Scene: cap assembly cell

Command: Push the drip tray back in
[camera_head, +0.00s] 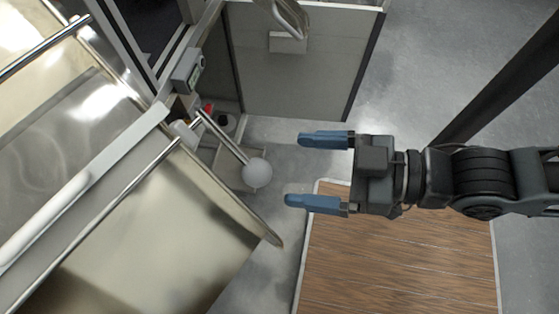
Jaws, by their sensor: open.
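A small grey tray (228,168), which looks like the drip tray, sticks out low beside the metal machine at the left. A metal lever (222,138) with a pale ball knob (257,173) passes over it and hides part of it. My gripper (294,170) comes in from the right with its two blue fingers spread and nothing between them. Its fingertips point left towards the knob and tray, with a visible gap in the picture. Its height relative to the tray cannot be told.
Large shiny metal panels (150,245) with long bar handles fill the left side. A grey cabinet door (290,75) with a metal handle stands at the top. A wood-topped surface (400,255) lies below my arm. Bare grey floor (265,270) shows between.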

